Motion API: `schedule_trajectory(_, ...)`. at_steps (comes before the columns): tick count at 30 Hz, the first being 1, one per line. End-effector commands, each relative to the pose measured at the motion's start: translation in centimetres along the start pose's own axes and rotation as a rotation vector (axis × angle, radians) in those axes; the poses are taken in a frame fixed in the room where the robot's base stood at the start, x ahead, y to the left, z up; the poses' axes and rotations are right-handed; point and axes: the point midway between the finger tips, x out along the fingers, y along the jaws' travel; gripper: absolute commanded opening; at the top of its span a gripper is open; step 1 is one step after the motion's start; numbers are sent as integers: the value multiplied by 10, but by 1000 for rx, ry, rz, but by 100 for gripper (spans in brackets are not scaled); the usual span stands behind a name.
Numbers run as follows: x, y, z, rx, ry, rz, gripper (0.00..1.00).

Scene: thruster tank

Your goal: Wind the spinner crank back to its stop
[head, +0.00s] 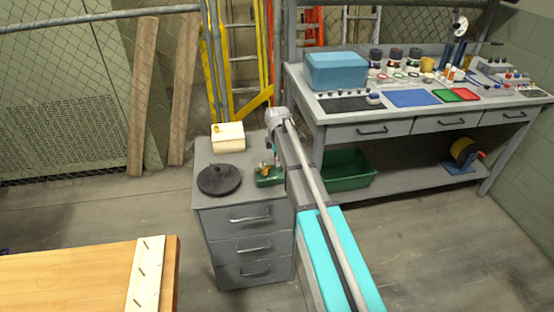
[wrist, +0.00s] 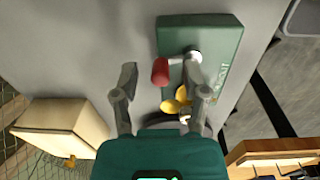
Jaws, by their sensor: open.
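The spinner is a green block (wrist: 225,45) with lettering on its face, lying on the grey cabinet top. Its crank has a red knob (wrist: 160,71) beside a pale round hub (wrist: 194,57). A yellow part (wrist: 175,102) sits near my right finger. In the head view the green block (head: 266,182) is at the cabinet's right front, partly covered by my arm. My gripper (wrist: 163,80) is open over the block's left side, fingers apart, with the red knob between or just beyond the fingertips. I cannot tell whether either finger touches it.
A black round disc (head: 219,180) and a cream box (head: 228,138) share the cabinet top (head: 205,158) to the left. The workbench (head: 310,108) with a blue box (head: 337,70) stands to the right. A wooden table (head: 70,280) is at the front left.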

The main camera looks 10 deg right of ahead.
Motion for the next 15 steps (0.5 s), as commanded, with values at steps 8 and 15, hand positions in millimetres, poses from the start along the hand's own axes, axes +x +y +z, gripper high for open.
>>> schedule_trajectory(8, 0, 0, 0, 0, 0, 0, 17)
schedule_trajectory(15, 0, 0, 0, 0, 0, 0, 0)
